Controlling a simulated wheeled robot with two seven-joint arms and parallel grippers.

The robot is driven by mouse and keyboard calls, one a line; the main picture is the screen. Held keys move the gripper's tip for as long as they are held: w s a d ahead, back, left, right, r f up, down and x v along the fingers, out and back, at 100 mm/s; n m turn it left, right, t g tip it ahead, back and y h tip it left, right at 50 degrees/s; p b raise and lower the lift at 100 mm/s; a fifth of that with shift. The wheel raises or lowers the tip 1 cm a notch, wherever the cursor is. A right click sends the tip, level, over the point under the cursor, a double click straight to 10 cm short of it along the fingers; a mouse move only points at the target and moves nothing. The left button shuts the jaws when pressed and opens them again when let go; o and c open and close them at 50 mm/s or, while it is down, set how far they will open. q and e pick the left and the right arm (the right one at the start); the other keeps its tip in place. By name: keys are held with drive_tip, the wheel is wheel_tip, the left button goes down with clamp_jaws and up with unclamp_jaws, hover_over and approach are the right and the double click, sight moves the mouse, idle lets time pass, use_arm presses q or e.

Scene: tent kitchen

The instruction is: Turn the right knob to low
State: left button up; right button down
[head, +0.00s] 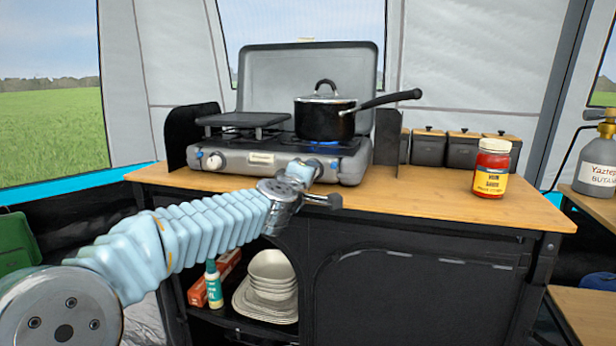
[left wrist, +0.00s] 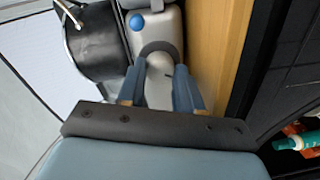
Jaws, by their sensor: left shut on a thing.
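The camping stove (head: 262,165) stands on the wooden counter with its lid raised. Its left knob (head: 214,161) is in plain view at the front left. My left gripper (head: 314,167) is at the front right of the stove and hides the right knob in the head view. In the left wrist view, the fingers of my left gripper (left wrist: 159,90) are shut on the pale grey right knob (left wrist: 157,78), one on each side. A dark ring surrounds the knob. I cannot read its setting. My right gripper is not in view.
A black lidded pot (head: 325,117) sits on the right burner over a blue flame (head: 323,143); its handle points right. A red-and-yellow jar (head: 491,168) and dark canisters (head: 465,148) stand to the right. The counter (head: 420,190) before them is clear.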

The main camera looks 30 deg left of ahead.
use_arm(q)
drive_tip(key=shift+f, duration=0.1)
drive_tip(key=o, duration=1)
drive_tip(key=shift+o, duration=0.2)
